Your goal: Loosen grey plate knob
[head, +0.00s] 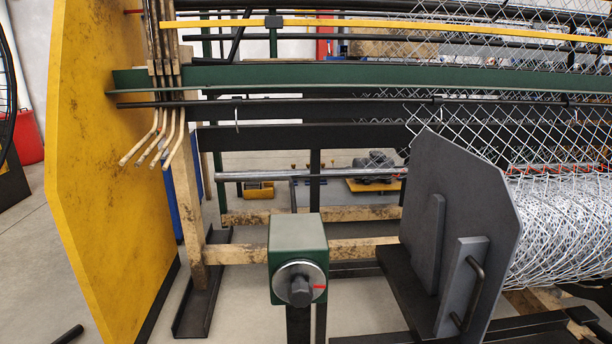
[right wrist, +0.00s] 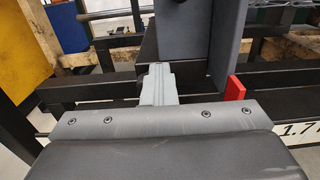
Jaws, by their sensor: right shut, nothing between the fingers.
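The dark grey plate (head: 455,200) stands upright at the right in the head view, with a lighter grey block and a bar handle (head: 473,285) on its near side. I see no clear knob on this plate. A dark knob (head: 300,291) sits on a round metal dial with a red mark, on the front of a green box (head: 298,237) left of the plate. In the right wrist view my right gripper (right wrist: 158,72) is shut and empty, its fingertips near a dark upright plate (right wrist: 187,30); contact cannot be told. My left gripper is not in view.
A yellow panel (head: 105,190) stands at the left. Green and black rails cross the upper frame, and a wire mesh roll (head: 560,235) lies behind the plate. A red piece (right wrist: 235,88) stands right of the right gripper. Floor shows around the green box's post.

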